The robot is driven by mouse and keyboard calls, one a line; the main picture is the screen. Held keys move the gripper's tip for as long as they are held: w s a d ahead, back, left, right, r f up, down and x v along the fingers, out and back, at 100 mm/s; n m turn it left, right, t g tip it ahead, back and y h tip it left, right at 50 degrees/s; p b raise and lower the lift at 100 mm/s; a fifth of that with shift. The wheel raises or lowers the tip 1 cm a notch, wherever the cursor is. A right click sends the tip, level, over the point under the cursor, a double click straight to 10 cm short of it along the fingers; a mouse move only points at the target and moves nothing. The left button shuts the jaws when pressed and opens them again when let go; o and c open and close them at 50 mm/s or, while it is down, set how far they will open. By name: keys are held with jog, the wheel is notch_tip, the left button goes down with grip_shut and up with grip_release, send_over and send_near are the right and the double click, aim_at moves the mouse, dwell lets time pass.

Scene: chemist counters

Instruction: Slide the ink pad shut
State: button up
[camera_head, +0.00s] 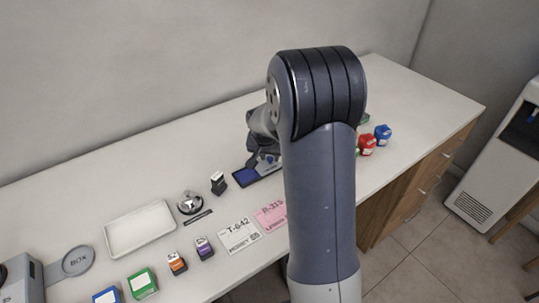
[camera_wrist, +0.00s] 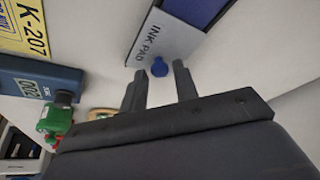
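The ink pad (camera_head: 245,175) lies on the counter in the head view, with its dark blue pad surface partly uncovered. In the wrist view its pale lid (camera_wrist: 160,40), marked INK PAD, covers the near part, and the blue pad (camera_wrist: 198,10) shows beyond it. A small round blue knob (camera_wrist: 160,67) sits at the lid's near end. My gripper (camera_wrist: 155,70) is open, with one finger to each side of the knob; whether either finger touches it cannot be told. In the head view my gripper (camera_head: 263,160) is over the pad, and my arm hides the pad's right part.
In the head view a black stamp (camera_head: 218,182), a metal round holder (camera_head: 190,203), a white tray (camera_head: 140,229) and cards (camera_head: 239,235) lie to the left. Red (camera_head: 367,144) and blue (camera_head: 382,132) items stand right. The wrist view shows a dark blue box (camera_wrist: 35,78) left.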

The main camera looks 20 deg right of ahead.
grip_shut()
jog(key=shift+a+f+b, duration=0.1)
jog(key=shift+a+b, duration=0.2)
jog(key=shift+a, duration=0.05)
jog(key=a+b, duration=0.1)
jog(key=a, duration=0.2)
jog(key=s+a+b, duration=0.1)
jog(key=a+b, duration=0.1)
jog(key=a, duration=0.1)
jog(key=shift+s+a, duration=0.15)
jog(key=shift+o, duration=1.5)
grip_release()
jog(key=shift+a, duration=0.1)
